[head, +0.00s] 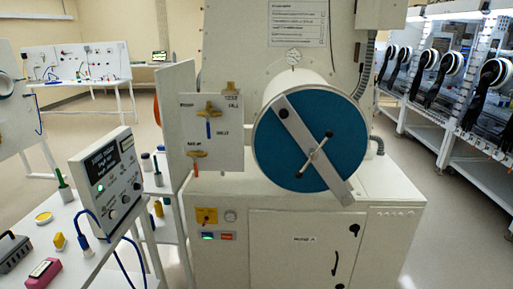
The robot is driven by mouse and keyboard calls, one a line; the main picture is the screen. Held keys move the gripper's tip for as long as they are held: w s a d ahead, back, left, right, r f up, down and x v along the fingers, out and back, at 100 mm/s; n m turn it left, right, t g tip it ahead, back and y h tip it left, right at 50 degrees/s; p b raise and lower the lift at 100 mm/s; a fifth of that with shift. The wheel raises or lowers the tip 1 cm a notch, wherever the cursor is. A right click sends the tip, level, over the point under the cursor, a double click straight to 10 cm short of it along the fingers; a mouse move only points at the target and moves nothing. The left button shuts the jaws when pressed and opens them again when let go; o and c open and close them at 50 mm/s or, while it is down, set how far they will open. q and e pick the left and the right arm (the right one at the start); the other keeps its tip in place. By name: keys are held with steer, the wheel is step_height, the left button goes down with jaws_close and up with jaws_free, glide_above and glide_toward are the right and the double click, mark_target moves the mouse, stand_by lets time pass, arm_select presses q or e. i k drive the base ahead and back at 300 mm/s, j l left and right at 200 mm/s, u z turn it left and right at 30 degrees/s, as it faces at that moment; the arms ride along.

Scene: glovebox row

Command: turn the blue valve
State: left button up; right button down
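The blue valve (208,128) is on a white upright panel (228,150), left of a big round blue door. It has a brass body at the top and a blue lever that hangs straight down. A second valve with an orange lever (195,171) sits lower left on the same panel; its lever also points down. Small lettering around the valves is too small to read surely. Neither of my grippers is in view, and nothing touches the valve.
The blue round door (347,150) with a grey diagonal bar bulges out right of the panel. A white cabinet (377,225) stands below. At left, a white table (62,218) bears a control box (107,185), cables and small items. Open floor (450,255) lies at right.

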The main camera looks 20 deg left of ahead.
mark_target(207, 116)
steer(key=u, duration=0.3)
steer(key=i+j+u, duration=0.1)
steer(key=i+j, duration=0.15)
steer(key=j, duration=0.2)
steer(key=i+j+u, duration=0.15)
steer(key=i+j, duration=0.15)
steer(key=j, duration=0.15)
steer(key=i+j+u, duration=0.1)
steer(key=i+j, duration=0.15)
steer(key=j, duration=0.2)
steer(key=i+l+u, duration=0.1)
steer(key=l+u, duration=0.15)
steer(key=u, duration=0.2)
steer(key=l+u, duration=0.25)
steer(key=u, duration=0.15)
steer(key=l+u, duration=0.3)
steer(key=u, duration=0.15)
